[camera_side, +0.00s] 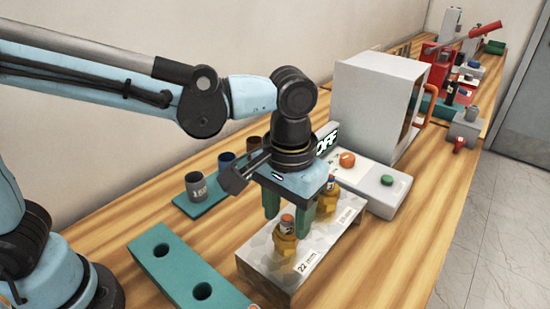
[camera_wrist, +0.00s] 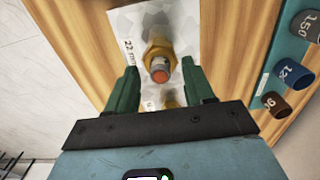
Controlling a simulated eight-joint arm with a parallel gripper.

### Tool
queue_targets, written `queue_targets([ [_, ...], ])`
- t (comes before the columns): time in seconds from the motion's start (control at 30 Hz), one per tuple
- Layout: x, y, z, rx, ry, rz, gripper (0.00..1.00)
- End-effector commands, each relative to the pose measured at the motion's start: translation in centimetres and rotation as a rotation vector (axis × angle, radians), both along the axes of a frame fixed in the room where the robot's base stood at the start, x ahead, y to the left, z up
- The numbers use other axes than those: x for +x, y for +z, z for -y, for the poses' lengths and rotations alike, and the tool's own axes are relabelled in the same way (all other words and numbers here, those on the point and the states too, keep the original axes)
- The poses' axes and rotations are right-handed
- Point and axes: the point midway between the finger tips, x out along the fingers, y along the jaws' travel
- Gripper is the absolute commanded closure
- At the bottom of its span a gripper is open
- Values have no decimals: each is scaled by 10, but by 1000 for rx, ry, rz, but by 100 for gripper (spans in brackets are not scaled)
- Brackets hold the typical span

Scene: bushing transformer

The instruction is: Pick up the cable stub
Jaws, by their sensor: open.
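Two short stubs with orange-copper ends stand upright in brass hex fittings on a grey speckled block (camera_side: 268,266). I cannot tell for sure which is the task's cable stub. The front stub (camera_side: 287,222), by the "22 mm" label, shows in the wrist view (camera_wrist: 160,70) near the gap between the fingertips. The rear stub (camera_side: 331,183) is partly hidden by my gripper in the side view and only partly seen in the wrist view (camera_wrist: 172,103). My gripper (camera_side: 288,212) is open and points down over the block, its green fingers apart, with nothing held.
A teal holder with two holes (camera_side: 178,268) lies in front left. A teal strip (camera_side: 207,197) with several numbered cups is behind left. A control box with an orange knob and green button (camera_side: 387,180) and a white cabinet (camera_side: 372,105) stand behind right.

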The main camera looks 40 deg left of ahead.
Motion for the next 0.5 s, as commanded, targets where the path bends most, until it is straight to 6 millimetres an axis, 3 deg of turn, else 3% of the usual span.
queue_targets([
  [0.07,0,0,0,0,0,0,50],
  [0.4,0,0,0,0,0,0,100],
  [0.5,0,0,0,0,0,0,100],
])
